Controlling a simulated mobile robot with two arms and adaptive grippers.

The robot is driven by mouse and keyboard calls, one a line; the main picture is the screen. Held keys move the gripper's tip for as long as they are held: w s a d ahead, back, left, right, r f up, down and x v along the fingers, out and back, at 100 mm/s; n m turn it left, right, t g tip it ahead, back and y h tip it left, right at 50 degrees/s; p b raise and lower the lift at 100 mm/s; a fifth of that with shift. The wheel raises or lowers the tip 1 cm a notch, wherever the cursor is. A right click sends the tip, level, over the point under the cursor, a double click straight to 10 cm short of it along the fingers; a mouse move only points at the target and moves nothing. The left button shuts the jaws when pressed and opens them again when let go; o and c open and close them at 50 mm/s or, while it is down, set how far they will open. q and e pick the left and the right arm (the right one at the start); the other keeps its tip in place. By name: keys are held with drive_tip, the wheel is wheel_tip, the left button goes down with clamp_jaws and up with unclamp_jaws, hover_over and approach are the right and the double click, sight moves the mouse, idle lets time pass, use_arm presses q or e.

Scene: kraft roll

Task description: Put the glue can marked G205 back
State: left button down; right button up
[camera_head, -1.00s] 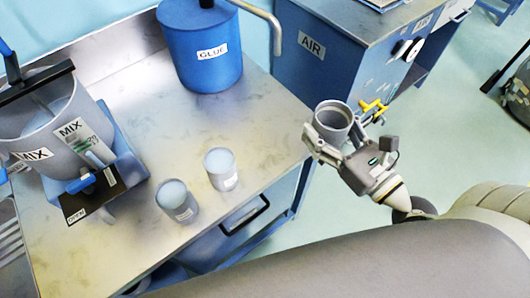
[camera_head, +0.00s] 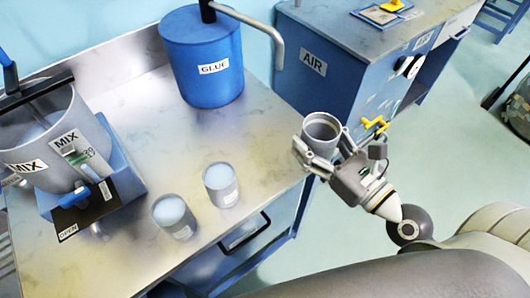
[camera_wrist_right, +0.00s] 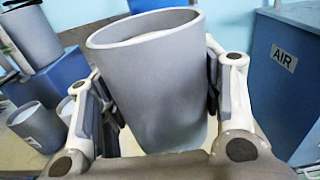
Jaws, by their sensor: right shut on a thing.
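My right gripper (camera_head: 321,150) is shut on a grey can (camera_head: 321,129), held upright past the right edge of the steel bench. The same can (camera_wrist_right: 155,85) fills the middle of the right wrist view, between the two fingers; no marking on it is readable. Its inside looks grey in the head view, and its bottom is hidden there by the gripper. Two other grey cans with pale tops stand on the bench, one at the left (camera_head: 173,216) and one at the right (camera_head: 221,184); their labels are too small to read. My left gripper is out of view.
The steel bench (camera_head: 150,110) holds a blue GLUE tank (camera_head: 203,60) with a bent grey pipe at the back. A grey MIX vessel (camera_head: 55,135) on a blue stand is at the left. A blue AIR cabinet (camera_head: 330,85) with a yellow valve (camera_head: 374,126) stands behind the gripper.

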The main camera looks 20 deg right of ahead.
drive_tip(key=w+a+f+b, duration=0.1)
drive_tip(key=w+a+f, duration=0.3)
drive_tip(key=w+a+f+b, duration=0.2)
drive_tip(key=w+a+f, duration=0.1)
drive_tip(key=w+f, duration=0.1)
drive_tip(key=shift+a+f, duration=0.15)
drive_tip(key=shift+a, duration=0.2)
drive_tip(key=shift+w+a+f+b, duration=0.1)
drive_tip(key=shift+f+b, duration=0.15)
drive_tip(key=shift+f, duration=0.4)
drive_tip(key=shift+w+a+f+b, duration=0.1)
drive_tip(key=shift+f+b, duration=0.1)
drive_tip(key=shift+f, duration=0.4)
drive_tip(key=shift+d+f, duration=0.1)
drive_tip(key=shift+f, duration=0.4)
drive_tip(key=shift+f, duration=0.15)
drive_tip(key=o, duration=1.3)
drive_tip(key=shift+s, duration=0.1)
